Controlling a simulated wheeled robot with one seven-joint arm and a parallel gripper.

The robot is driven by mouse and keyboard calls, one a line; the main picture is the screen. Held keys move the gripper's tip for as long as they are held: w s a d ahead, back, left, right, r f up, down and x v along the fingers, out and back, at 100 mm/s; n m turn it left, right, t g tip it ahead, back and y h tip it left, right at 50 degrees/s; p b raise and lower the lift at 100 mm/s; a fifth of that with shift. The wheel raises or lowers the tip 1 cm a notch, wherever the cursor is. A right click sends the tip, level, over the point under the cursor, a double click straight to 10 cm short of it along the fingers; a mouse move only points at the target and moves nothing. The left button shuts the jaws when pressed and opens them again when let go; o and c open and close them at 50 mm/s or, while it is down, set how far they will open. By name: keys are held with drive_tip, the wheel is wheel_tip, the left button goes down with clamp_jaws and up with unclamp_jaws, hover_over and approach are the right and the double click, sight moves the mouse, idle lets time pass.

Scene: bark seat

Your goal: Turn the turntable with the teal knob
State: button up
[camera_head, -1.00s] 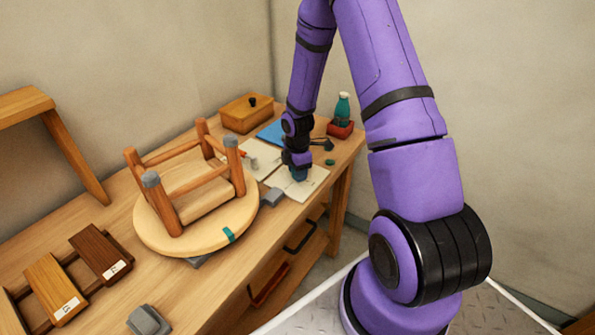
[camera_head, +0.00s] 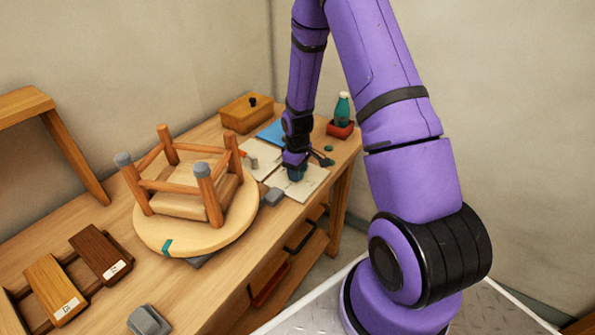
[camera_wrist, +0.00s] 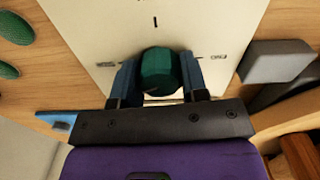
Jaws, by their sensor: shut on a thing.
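The teal knob (camera_wrist: 159,72) sits on a pale panel (camera_wrist: 120,30) with dark marks, seen in the wrist view. My gripper (camera_wrist: 158,85) is shut on the knob, one finger on each side. In the head view my gripper (camera_head: 296,172) points down at the panel, and the knob is hidden there. The round wooden turntable (camera_head: 185,238) stands left of my gripper, with a teal mark (camera_head: 167,246) at its front edge. An upturned wooden stool (camera_head: 180,204) rests on it, legs up; some legs have grey caps.
A grey block (camera_head: 273,197) lies between turntable and panel. A wooden box (camera_head: 246,113), a blue sheet (camera_head: 271,132) and a teal bottle (camera_head: 342,107) in a red tray (camera_head: 340,130) stand behind. Wooden blocks (camera_head: 55,290) and another grey block (camera_head: 148,321) lie front left.

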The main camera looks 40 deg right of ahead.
drive_tip(key=m, duration=0.5)
drive_tip(key=shift+m, duration=0.3)
drive_tip(key=m, duration=1)
drive_tip(key=shift+m, duration=0.4)
drive_tip(key=m, duration=0.5)
drive_tip(key=shift+m, duration=0.4)
drive_tip(key=o, duration=0.9)
wheel_tip(320, 180, up, 11)
drive_tip(key=shift+f, duration=0.1)
